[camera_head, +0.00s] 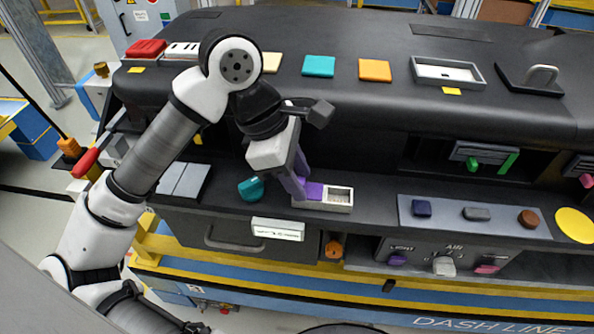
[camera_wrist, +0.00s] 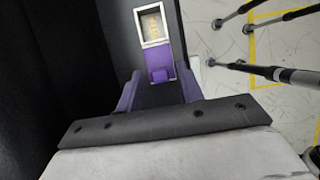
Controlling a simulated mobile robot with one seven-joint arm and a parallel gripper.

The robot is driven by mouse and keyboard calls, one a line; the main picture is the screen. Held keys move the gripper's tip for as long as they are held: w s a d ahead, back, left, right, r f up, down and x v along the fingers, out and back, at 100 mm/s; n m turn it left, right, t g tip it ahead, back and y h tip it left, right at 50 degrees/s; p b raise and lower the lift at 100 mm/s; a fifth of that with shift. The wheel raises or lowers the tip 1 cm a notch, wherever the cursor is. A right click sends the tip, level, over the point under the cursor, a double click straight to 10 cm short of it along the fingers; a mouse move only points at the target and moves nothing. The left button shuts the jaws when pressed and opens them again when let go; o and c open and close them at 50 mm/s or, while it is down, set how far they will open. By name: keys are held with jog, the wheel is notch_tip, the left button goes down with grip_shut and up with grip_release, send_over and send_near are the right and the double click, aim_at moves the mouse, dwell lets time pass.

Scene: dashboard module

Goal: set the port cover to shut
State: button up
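The port is a small white-framed slot (camera_head: 338,204) on the front ledge of the dashboard. Its purple sliding cover (camera_head: 314,191) lies over the left part, and the right part is uncovered. In the wrist view the purple cover (camera_wrist: 158,55) has a small raised knob (camera_wrist: 160,74), and the uncovered window (camera_wrist: 152,23) beyond it shows a yellowish inside. My gripper (camera_head: 299,196) points down at the cover's left end. In the wrist view its purple fingers stand apart on either side of the knob's end. Whether they touch the cover is not clear.
A teal knob (camera_head: 251,188) stands just left of my gripper. A plate with several buttons (camera_head: 475,214) lies to the right, and a white label panel (camera_head: 278,229) is below. The dashboard overhang (camera_head: 400,100) rises behind the ledge.

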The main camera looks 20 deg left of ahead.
aim_at(326, 194)
grip_shut()
jog(key=shift+w+d+f+b, duration=0.15)
jog(key=shift+d+b, duration=0.15)
jog(key=shift+b, duration=0.15)
jog(key=d+b, duration=0.1)
jog(key=w+d+b, duration=0.1)
jog(key=d, duration=0.1)
jog(key=shift+d, duration=0.2)
jog(key=shift+d+b, duration=0.35)
jog(key=shift+d, duration=0.05)
jog(key=shift+r, duration=0.2)
jog(key=shift+o, duration=0.9)
grip_release()
